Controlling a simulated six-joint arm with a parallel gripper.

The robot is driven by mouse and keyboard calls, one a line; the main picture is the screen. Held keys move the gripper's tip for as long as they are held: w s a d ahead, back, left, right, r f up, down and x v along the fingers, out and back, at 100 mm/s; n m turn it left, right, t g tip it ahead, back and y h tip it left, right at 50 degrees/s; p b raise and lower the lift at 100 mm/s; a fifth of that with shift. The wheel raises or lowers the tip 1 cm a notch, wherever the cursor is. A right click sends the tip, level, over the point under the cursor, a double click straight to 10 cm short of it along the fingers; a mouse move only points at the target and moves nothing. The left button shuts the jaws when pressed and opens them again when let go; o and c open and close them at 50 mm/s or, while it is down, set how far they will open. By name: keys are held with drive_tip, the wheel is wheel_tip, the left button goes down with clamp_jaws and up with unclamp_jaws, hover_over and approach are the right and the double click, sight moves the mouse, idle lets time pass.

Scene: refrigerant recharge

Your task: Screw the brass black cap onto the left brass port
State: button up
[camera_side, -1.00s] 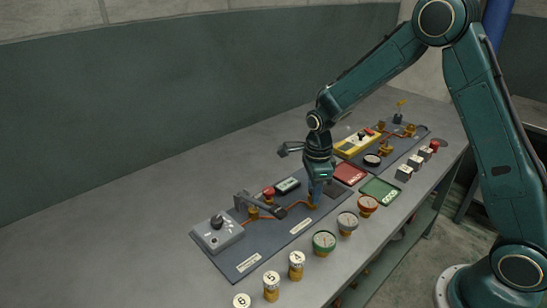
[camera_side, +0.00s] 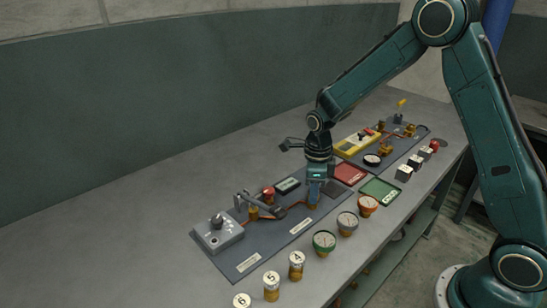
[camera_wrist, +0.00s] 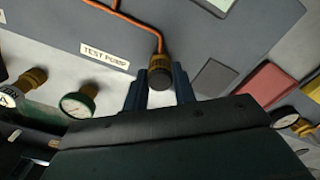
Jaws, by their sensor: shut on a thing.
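My gripper (camera_side: 314,199) points down over the near grey panel (camera_side: 246,243) in the side view. In the wrist view its two blue fingers (camera_wrist: 160,90) are shut on the black cap (camera_wrist: 160,79), one on each side. The cap is in line with a brass port (camera_wrist: 158,61) at the end of a copper pipe and appears to touch it. How far the cap is on the threads cannot be told. In the side view the fingers largely hide the cap and this port. Another brass fitting (camera_side: 254,212) stands further left on the panel.
Red (camera_side: 350,174) and green (camera_side: 381,191) trays lie right of my gripper. The bench behind the panel is clear.

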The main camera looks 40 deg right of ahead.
drive_tip(key=shift+s+f, duration=0.1)
idle(0.3)
drive_tip(key=o, duration=1.4)
drive_tip(key=shift+m, duration=0.3)
drive_tip(key=shift+c, duration=0.2)
drive_tip(key=shift+r, duration=0.25)
drive_tip(key=shift+r, duration=3.35)
